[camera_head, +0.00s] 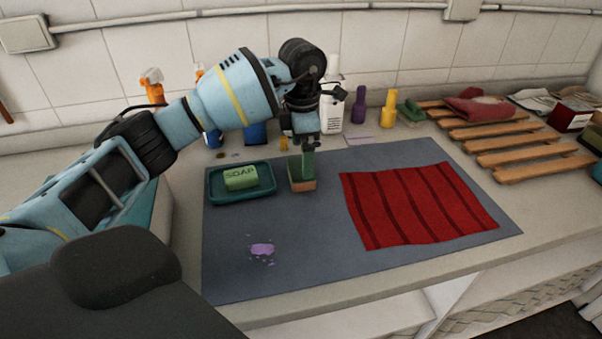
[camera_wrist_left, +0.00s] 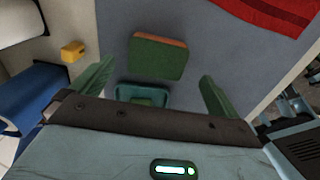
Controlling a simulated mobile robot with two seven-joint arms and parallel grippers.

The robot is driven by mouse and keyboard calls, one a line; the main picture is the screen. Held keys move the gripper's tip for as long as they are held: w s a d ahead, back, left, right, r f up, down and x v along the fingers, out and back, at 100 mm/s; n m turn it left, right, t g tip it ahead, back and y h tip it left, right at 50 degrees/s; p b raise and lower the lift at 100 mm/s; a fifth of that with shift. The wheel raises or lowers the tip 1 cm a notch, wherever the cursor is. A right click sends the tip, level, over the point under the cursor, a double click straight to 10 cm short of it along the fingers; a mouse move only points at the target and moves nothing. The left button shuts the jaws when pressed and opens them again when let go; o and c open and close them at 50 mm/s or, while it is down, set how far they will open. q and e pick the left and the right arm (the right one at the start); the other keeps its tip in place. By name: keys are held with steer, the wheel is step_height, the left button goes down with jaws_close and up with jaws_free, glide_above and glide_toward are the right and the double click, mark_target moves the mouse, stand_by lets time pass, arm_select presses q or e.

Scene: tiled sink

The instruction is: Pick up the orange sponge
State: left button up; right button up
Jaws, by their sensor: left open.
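The sponge (camera_head: 301,185) lies on the grey mat, just right of the soap dish. It has a green top and an orange lower layer. In the left wrist view the sponge (camera_wrist_left: 158,59) shows its green face and an orange edge, ahead of and between the fingers. My left gripper (camera_head: 307,164) is above it, pointing down, and its green fingers partly cover it in the head view. In the left wrist view my left gripper (camera_wrist_left: 157,70) is open with the fingers apart; I cannot tell how far above the sponge they are. My right gripper is out of view.
A teal dish (camera_head: 212,190) with green soap (camera_head: 241,178) stands close left of the sponge. A red cloth (camera_head: 415,205) lies right on the grey mat (camera_head: 330,270). Bottles, including a white one (camera_head: 331,117), stand behind. A wooden rack (camera_head: 520,157) is at the right.

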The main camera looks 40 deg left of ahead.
mark_target(300, 168)
arm_select(q)
steer(key=f, duration=0.5)
steer(key=shift+a, duration=0.25)
steer(key=c, duration=1)
